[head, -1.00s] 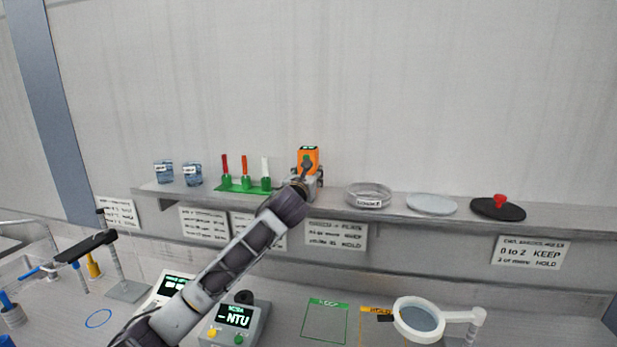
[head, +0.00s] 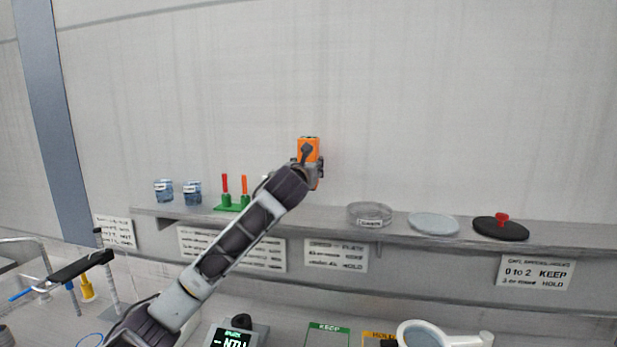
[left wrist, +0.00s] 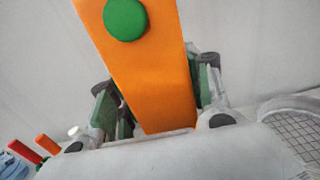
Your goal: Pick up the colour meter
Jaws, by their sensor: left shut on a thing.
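The colour meter (head: 308,147) is an orange box held upright above the wall shelf, in front of the wall. In the left wrist view its orange body (left wrist: 150,70) with a round green button stands between the two fingers. My left gripper (head: 309,171) is shut on it; the fingers (left wrist: 160,110) press its two sides. The meter's lower part is mostly hidden by my gripper and wrist in the head view. My right gripper is not in view.
The shelf (head: 400,236) carries blue cups (head: 191,194), a green rack (head: 228,207) with coloured sticks, a glass dish (head: 369,215), a pale plate (head: 433,224) and a black lid (head: 500,229). A magnifier (head: 425,336) and a turbidity meter (head: 238,335) stand below.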

